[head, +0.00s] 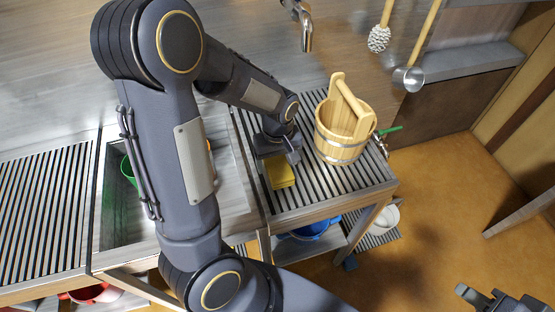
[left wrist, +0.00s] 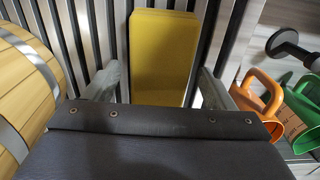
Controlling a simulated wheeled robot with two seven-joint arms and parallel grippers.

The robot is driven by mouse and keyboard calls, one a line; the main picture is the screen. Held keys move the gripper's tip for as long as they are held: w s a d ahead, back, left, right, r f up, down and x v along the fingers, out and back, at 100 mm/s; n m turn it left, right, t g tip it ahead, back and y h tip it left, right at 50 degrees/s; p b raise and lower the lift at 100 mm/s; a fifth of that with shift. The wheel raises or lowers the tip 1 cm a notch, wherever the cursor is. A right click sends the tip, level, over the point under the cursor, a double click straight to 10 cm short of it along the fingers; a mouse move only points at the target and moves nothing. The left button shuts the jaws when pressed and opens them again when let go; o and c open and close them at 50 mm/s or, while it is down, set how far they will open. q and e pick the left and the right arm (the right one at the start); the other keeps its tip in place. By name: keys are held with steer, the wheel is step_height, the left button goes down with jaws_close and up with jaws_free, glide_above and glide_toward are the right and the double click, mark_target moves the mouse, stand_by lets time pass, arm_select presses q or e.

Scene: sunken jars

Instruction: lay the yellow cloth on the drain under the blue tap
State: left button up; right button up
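The yellow cloth (head: 281,174) is a folded rectangular pad on the slatted rack (head: 352,181) right of the sink. In the left wrist view the cloth (left wrist: 163,55) lies flat across the dark slats. My left gripper (head: 290,152) is low over the rack at the cloth. In the left wrist view its fingers (left wrist: 156,85) are spread, one on each side of the cloth, with gaps between. My right gripper (head: 492,300) is at the lower right corner, cut by the frame edge. A metal tap spout (head: 305,32) shows at the top; no blue part is clear. I cannot identify the drain.
A wooden bucket (head: 343,130) stands right of my left gripper, close beside it. A green-handled tap (head: 385,133) is beside the bucket. Green (left wrist: 308,95) and orange (left wrist: 262,98) vessels are in the sink area. A ladle (head: 408,78) and a brush (head: 379,39) hang at the back.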

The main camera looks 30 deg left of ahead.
mark_target(278, 163)
arm_select(q)
step_height(278, 163, up, 11)
steer(key=s+d+r+m+t+h, duration=0.2)
steer(key=s+m, duration=0.2)
steer(key=s, duration=0.3)
steer(key=s+d+r+m+t+h, duration=0.1)
steer(key=s+d+r+m+t, duration=0.1)
steer(key=s, duration=0.6)
steer(key=shift+d+r+m+t+h+p, duration=0.15)
steer(key=shift+d+m+t+h+p, duration=0.3)
steer(key=shift+d+m+t, duration=0.55)
steer(key=shift+s+a, duration=0.1)
steer(key=shift+a, duration=0.15)
